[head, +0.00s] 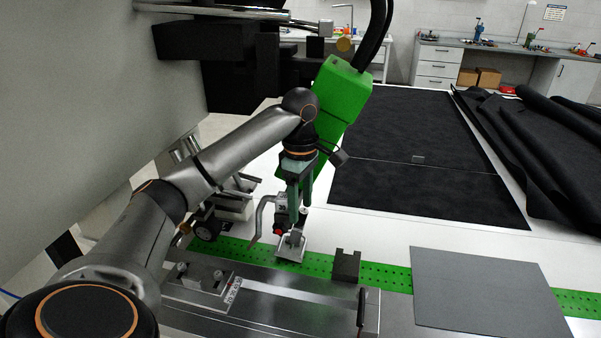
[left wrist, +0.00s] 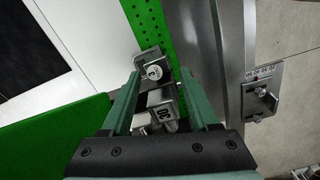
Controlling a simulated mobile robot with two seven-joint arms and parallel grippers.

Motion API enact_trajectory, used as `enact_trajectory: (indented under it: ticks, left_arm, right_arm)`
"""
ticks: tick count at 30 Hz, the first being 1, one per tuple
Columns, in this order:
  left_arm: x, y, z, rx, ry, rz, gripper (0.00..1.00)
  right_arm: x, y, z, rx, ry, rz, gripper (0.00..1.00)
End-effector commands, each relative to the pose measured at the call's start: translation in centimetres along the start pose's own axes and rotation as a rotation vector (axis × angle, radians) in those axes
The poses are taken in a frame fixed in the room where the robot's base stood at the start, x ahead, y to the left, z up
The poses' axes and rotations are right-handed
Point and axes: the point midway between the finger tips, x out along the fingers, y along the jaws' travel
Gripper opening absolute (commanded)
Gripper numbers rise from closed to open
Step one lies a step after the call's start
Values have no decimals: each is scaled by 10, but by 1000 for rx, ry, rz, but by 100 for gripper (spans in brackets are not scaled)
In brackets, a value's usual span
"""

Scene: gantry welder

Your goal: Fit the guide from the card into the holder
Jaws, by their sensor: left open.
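My left gripper (head: 297,214) points down above a small metal piece (head: 290,247) on the green perforated strip. In the left wrist view the open gripper (left wrist: 160,82) has a block marked "30" (left wrist: 167,113) between its fingers, and I cannot tell whether they touch it. Just beyond it is a metal bracket with a round, marked face (left wrist: 153,72). A metal fixture with a number label (head: 232,290) lies left of the rail; it also shows at the right of the left wrist view (left wrist: 262,100). I cannot tell which piece is the holder, and no card is readable.
A dark notched block (head: 346,266) stands on the green strip (head: 388,277), right of the gripper. A grey sheet (head: 485,290) lies at the right. A green welder body (head: 343,95) rises close behind my left arm. Black mats (head: 405,125) cover the table beyond.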

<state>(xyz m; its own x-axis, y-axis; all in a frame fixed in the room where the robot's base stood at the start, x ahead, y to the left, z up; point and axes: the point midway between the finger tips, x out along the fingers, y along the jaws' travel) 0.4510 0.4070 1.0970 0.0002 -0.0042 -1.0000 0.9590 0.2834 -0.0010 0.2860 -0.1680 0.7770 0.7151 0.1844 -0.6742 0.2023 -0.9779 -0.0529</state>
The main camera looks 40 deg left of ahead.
Motion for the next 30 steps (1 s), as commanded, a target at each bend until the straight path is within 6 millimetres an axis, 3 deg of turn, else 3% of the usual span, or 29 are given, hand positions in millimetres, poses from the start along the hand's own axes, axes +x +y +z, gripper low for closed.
enact_trajectory:
  ticks: [12, 30]
  left_arm:
    - [-51, 1, 0, -1, 0, 5, 61]
    - [-101, 0, 0, -1, 0, 1, 61]
  right_arm:
    - [0, 0, 0, 0, 0, 0, 0]
    - [0, 0, 0, 0, 0, 0, 0]
